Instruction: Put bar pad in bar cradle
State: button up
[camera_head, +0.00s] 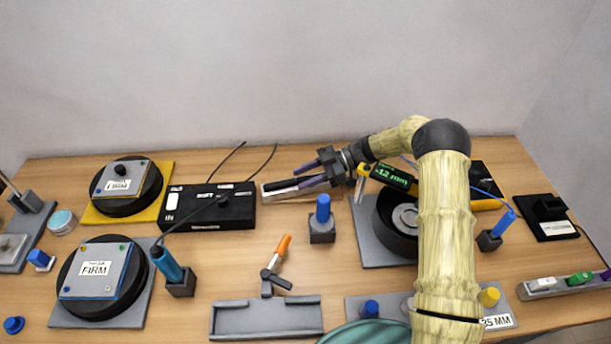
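My gripper (299,176) reaches left at the back of the table, with its two purple fingers apart. A long dark bar (277,186), which looks like the bar pad, lies at the fingers, partly hidden by them. I cannot tell whether they press on it. A pale strip or low tray (272,197) shows under or in front of the bar. A grey low tray with raised ends (266,319), which looks like the bar cradle, stands empty at the front middle.
A black box (180,207) with cables stands left of the bar. A blue-topped post (322,222) and an orange-tipped lever (275,265) stand between bar and front tray. Round black pads (140,280) fill the left; my arm hides part of the right.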

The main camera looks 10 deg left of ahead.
jog(key=v, duration=1.7)
jog(key=shift+s+d+r, duration=0.15)
jog(key=shift+s+d, duration=0.05)
jog(key=shift+d, duration=0.05)
jog(key=shift+r, duration=0.1)
